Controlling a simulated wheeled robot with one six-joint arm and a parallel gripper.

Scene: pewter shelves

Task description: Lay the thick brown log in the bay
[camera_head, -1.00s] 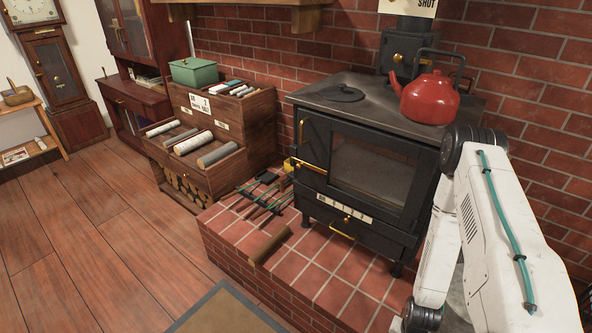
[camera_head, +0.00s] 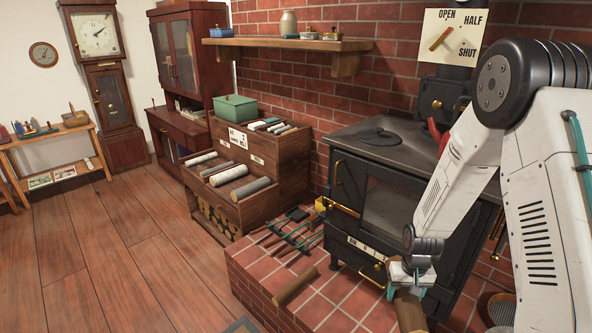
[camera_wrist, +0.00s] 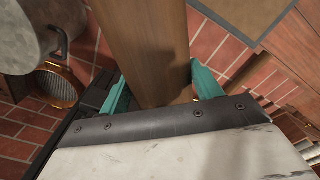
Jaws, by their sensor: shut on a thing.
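My gripper (camera_head: 406,289) is shut on a thick brown log (camera_head: 409,313), in front of the stove and above the brick hearth. In the wrist view the log (camera_wrist: 142,45) runs up out of the picture between the teal fingers of my gripper (camera_wrist: 162,92). A second brown log (camera_head: 295,286) lies on the hearth, apart from my gripper. A wooden rack (camera_head: 284,166) stands left of the stove, with grey and white rolls on its steps and round log ends in a low opening (camera_head: 215,213). I cannot tell which space is the bay.
The black stove (camera_head: 350,200) stands on the tiled hearth (camera_head: 335,301), with fire tools (camera_head: 290,232) beside it. My arm mostly hides the red kettle (camera_head: 435,130). A grey bucket (camera_wrist: 30,35) shows in the wrist view. The wooden floor (camera_head: 130,250) at left is clear.

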